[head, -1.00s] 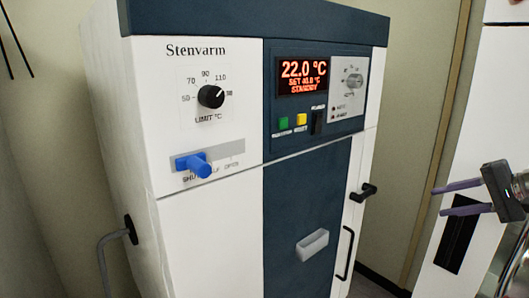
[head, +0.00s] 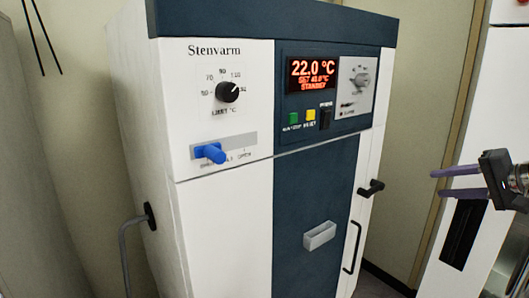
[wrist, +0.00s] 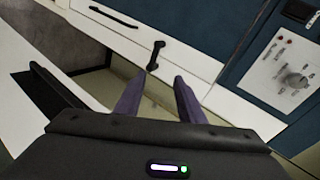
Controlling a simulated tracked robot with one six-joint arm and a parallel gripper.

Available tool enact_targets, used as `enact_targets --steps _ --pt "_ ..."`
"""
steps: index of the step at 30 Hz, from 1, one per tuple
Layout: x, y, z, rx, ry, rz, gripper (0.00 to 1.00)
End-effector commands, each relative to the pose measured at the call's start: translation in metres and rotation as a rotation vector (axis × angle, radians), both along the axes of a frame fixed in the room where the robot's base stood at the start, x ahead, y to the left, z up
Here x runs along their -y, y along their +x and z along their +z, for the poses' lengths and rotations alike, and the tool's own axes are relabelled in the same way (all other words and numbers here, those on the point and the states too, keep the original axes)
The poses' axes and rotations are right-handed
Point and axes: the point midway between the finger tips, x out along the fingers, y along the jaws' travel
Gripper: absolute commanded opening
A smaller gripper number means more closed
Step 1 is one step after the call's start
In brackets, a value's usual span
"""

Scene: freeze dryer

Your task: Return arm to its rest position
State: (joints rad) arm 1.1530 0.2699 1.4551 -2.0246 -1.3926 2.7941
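My gripper (head: 435,184) is at the right edge of the head view, with two purple fingers pointing left. The fingers are apart and nothing is between them. The wrist view also shows my gripper (wrist: 160,77) with its fingertips apart and empty. The white and dark-blue Stenvarm cabinet (head: 225,235) stands left of my gripper, and its front shows beyond the fingers in the wrist view. I see no contact between gripper and cabinet. Most of my arm is out of the head view.
The cabinet has a black latch (head: 371,188), a vertical handle (head: 352,248), a blue slide knob (head: 213,153) and a black dial (head: 228,92). Its display (head: 312,73) reads 22.0 °C, STANDBY. A white unit stands behind my gripper.

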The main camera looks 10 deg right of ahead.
Motion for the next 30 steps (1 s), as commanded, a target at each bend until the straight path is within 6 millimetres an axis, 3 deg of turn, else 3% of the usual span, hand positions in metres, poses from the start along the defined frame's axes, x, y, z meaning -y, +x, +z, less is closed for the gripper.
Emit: enact_targets --steps 8,12,16,24,30 --pt "-0.033 0.054 0.047 0.207 -0.208 -0.011 0.36" --pt "-0.058 0.084 0.082 0.342 -0.365 -0.054 0.36" --pt "-0.081 0.102 0.111 0.436 -0.501 -0.119 0.36" --pt "-0.123 0.11 0.141 0.497 -0.733 -0.275 0.36" --pt "-0.153 0.096 0.133 0.424 -0.859 -0.363 0.36"
